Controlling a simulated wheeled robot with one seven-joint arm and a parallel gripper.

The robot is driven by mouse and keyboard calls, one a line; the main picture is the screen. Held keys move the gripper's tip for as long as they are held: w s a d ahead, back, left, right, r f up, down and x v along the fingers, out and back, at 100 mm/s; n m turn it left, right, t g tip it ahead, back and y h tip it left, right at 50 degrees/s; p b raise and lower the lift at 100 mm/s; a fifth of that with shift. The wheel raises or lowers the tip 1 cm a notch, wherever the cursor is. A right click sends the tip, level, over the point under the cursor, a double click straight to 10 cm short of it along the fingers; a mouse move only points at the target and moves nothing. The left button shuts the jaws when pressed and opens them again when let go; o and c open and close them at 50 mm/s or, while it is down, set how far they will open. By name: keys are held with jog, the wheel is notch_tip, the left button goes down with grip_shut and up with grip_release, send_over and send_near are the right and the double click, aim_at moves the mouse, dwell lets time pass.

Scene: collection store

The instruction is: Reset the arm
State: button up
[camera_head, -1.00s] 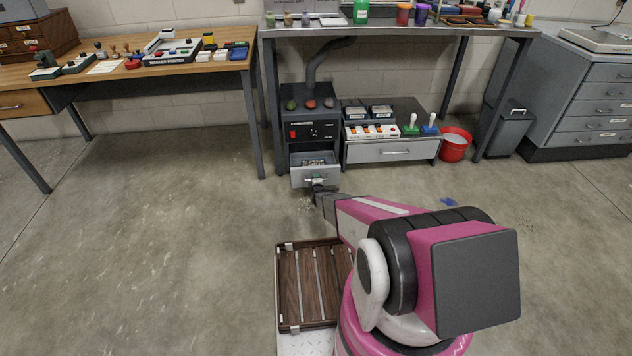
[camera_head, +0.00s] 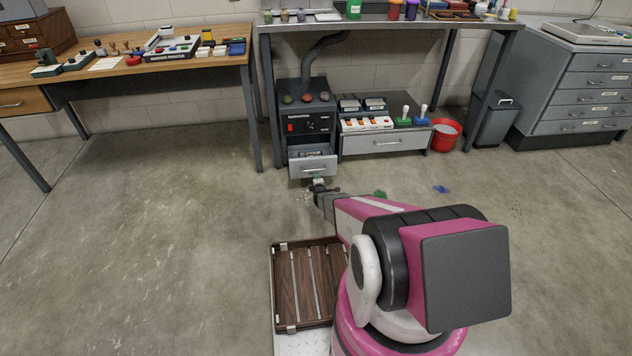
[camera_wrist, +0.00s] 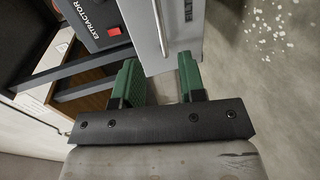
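My arm reaches forward and low from my base. My gripper (camera_head: 319,183) is just in front of the open lower drawer (camera_head: 313,165) of the dark extractor unit (camera_head: 309,122). In the wrist view, the two green fingers of my gripper (camera_wrist: 158,72) stand wide apart with nothing held between them. The pale drawer front (camera_wrist: 153,40) and its handle (camera_wrist: 160,22) lie just beyond the fingertips. A gap seems to separate the fingers from the handle.
A wooden slatted platform (camera_head: 305,284) lies beside my base. A low drawer cabinet (camera_head: 384,141) and a red bucket (camera_head: 445,135) stand right of the extractor. Green (camera_head: 380,194) and blue (camera_head: 441,189) patches mark the floor. Open floor lies to the left.

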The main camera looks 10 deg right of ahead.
jog(key=s+r+m+g, duration=0.4)
jog(key=s+r, duration=0.3)
jog(key=r, duration=0.2)
jog(key=s+r+m+g, duration=0.35)
jog(key=s+r, duration=0.25)
jog(key=r, duration=0.4)
jog(key=s+r+m+g, duration=0.4)
jog(key=s+r, duration=0.4)
jog(key=s, duration=0.4)
jog(key=s+r+m+g, duration=0.4)
jog(key=s+r+m, duration=0.2)
jog(key=s+r, duration=0.3)
jog(key=s, duration=0.4)
jog(key=shift+s+d, duration=0.15)
jog(key=shift+d, duration=0.15)
